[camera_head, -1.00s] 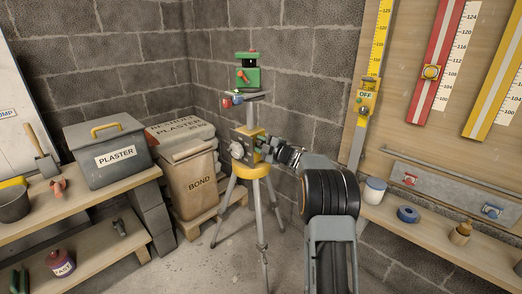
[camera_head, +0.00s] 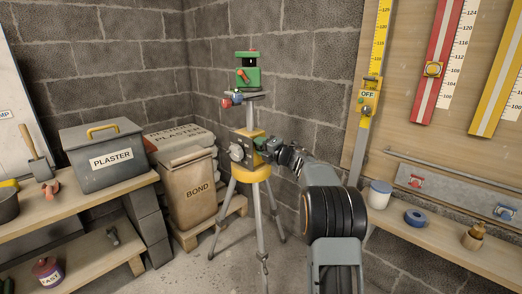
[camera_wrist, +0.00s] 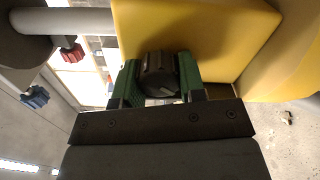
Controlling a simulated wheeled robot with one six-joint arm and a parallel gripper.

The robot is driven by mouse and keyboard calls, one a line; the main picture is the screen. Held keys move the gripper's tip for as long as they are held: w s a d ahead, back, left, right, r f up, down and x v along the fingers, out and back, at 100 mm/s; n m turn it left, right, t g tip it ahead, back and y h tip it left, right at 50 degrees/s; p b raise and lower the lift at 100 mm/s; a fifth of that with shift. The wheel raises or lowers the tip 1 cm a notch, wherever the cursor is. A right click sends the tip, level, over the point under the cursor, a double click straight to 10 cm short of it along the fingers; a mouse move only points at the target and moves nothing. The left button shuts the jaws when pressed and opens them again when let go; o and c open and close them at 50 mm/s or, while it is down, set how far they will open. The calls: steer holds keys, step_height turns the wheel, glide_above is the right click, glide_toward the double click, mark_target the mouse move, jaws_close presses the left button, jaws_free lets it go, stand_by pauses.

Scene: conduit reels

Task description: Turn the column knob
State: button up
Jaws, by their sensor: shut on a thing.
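A tripod (camera_head: 260,215) stands on the floor near the wall corner, with a yellow head block (camera_head: 251,134) and a green laser level (camera_head: 248,74) on top of its column. The wrist view shows the black ribbed column knob (camera_wrist: 157,74) in front of a yellow block (camera_wrist: 195,35). My gripper (camera_wrist: 160,84) has its green fingers closed on both sides of the knob. In the head view my gripper (camera_head: 266,146) reaches the tripod's yellow head from the right; the knob is mostly hidden there by the gripper. A grey crank (camera_head: 236,153) shows on the head's left side.
A bench on the left holds a grey plaster box (camera_head: 103,146). On the right, a shelf (camera_head: 435,238) carries a white jar (camera_head: 379,194) and blue tape (camera_head: 414,217). Bare floor lies around the tripod.

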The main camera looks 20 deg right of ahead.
steer(key=shift+f, duration=0.1)
stand_by(0.3)
steer(key=o, duration=0.6)
steer(key=shift+o, duration=0.2)
steer(key=shift+s+d, duration=0.2)
steer(key=shift+s, duration=0.25)
steer(key=p+v, duration=0.2)
steer(key=v, duration=1.1)
steer(key=shift+a+p, duration=0.1)
steer(key=shift+p, duration=0.2)
